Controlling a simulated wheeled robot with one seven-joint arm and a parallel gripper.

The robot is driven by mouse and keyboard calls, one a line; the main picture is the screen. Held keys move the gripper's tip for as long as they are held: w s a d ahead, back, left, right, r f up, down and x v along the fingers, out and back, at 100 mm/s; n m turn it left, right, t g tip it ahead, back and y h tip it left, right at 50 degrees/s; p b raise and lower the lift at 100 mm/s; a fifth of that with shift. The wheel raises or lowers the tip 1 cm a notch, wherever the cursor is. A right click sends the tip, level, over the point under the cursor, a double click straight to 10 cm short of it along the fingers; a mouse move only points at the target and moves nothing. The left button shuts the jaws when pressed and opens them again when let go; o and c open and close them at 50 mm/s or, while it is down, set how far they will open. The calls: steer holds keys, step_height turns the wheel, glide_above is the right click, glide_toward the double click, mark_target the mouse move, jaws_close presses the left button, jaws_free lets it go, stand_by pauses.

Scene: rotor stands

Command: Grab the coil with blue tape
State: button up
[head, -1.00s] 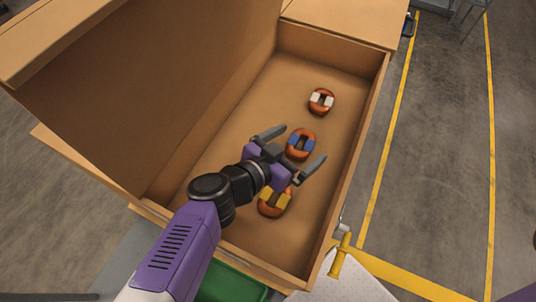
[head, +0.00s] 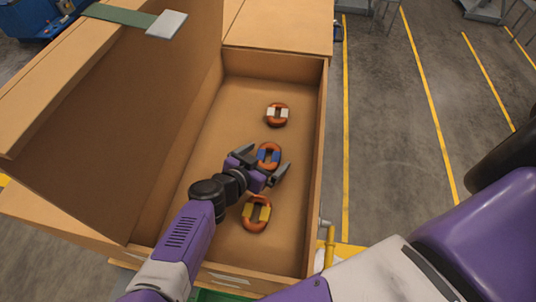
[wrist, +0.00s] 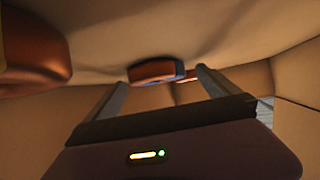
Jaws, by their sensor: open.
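The coil with blue tape (head: 268,156) lies on the floor of a wooden crate (head: 322,120), between a white-taped coil and a yellow-taped coil. It is an orange ring with blue tape on its sides. My gripper (head: 264,160) is open, with its fingers on either side of this coil in the head view. In the wrist view the blue-taped coil (wrist: 157,71) shows beyond and between the fingertips (wrist: 165,80), with a sliver of blue at its right. I see no contact between fingers and coil.
The white-taped coil (head: 277,114) lies farther back in the crate. The yellow-taped coil (head: 257,213) lies nearer the front. A raised lid panel (head: 130,120) stands along the left side. Bare crate floor surrounds the coils.

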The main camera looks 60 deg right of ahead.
steer(key=shift+d+f, duration=0.1)
steer(key=c, duration=2.2)
